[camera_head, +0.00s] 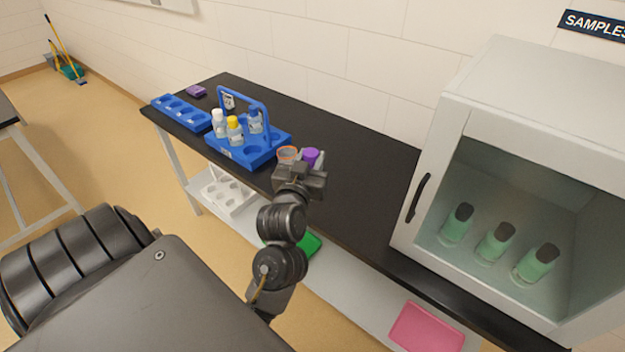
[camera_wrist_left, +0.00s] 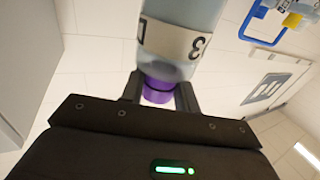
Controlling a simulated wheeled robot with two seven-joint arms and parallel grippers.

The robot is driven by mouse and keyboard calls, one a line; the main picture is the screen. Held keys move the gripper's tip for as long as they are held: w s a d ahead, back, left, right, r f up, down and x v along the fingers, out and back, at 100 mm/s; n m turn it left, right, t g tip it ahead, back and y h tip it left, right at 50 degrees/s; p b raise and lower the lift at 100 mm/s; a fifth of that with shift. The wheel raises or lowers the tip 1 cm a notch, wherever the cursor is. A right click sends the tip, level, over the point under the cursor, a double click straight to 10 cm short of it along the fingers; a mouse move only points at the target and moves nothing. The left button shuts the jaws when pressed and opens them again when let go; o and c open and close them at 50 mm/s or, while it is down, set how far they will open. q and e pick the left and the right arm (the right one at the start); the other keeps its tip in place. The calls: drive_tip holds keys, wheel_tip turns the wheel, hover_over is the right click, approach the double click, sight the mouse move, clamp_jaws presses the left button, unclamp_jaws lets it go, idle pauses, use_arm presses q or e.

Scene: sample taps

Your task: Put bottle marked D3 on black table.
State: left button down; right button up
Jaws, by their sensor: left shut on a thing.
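My left gripper (camera_head: 303,172) is shut on the purple cap (camera_head: 311,155) of a bottle, above the black table (camera_head: 365,150). In the left wrist view the gripper (camera_wrist_left: 159,92) grips the cap, and the clear bottle (camera_wrist_left: 182,15) with pale blue liquid extends from it. Its white label shows a "3" and part of another mark; the full marking is cut off. In the head view the gripper hides most of the bottle. My right gripper is not in view.
A blue carrier (camera_head: 236,150) with several bottles stands left of the gripper, with a blue rack (camera_head: 181,113) beyond it. An orange-rimmed vessel (camera_head: 287,154) shows beside the gripper. A glass-front cabinet (camera_head: 432,165) stands at the right. Table between gripper and cabinet is clear.

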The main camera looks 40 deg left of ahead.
use_arm(q)
drive_tip(key=shift+w+a, duration=0.1)
drive_tip(key=shift+w, duration=0.1)
drive_tip(key=w+a+f+p, duration=0.3)
drive_tip(key=w+a+f, duration=0.5)
drive_tip(key=f, duration=0.5)
drive_tip(key=w, duration=0.2)
drive_tip(key=shift+w+a, duration=0.15)
drive_tip(key=shift+w, duration=0.15)
drive_tip(key=c, duration=1)
unclamp_jaws()
drive_tip(key=shift+f, duration=0.15)
drive_tip(key=shift+c, duration=0.2)
